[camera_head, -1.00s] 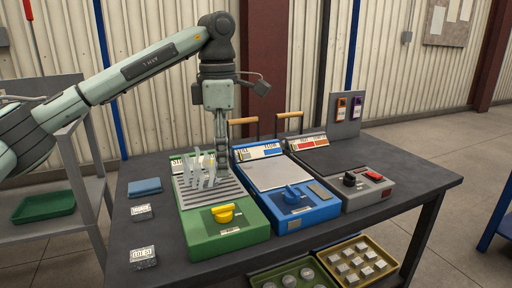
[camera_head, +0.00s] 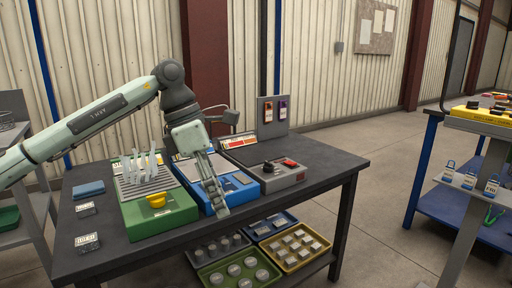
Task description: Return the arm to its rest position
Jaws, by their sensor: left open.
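My left arm comes in from the left and reaches over the dark workbench (camera_head: 320,166). Its gripper (camera_head: 222,210) points down and toward the camera, open and empty, in front of the blue unit (camera_head: 243,201). It hides part of that unit. The green unit (camera_head: 160,219) with a yellow knob (camera_head: 156,201) stands left of it, with several clear upright pieces (camera_head: 152,166) on its slotted top. The grey unit (camera_head: 285,178) with a black knob and a red part stands to the right. My right gripper is not in view.
A blue cloth-like block (camera_head: 88,190) and two small labelled blocks (camera_head: 87,242) lie at the bench's left. Trays, including a yellow one (camera_head: 290,265), sit on the shelf below. Another blue-framed table (camera_head: 468,205) stands at the right. Open floor (camera_head: 385,215) lies between.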

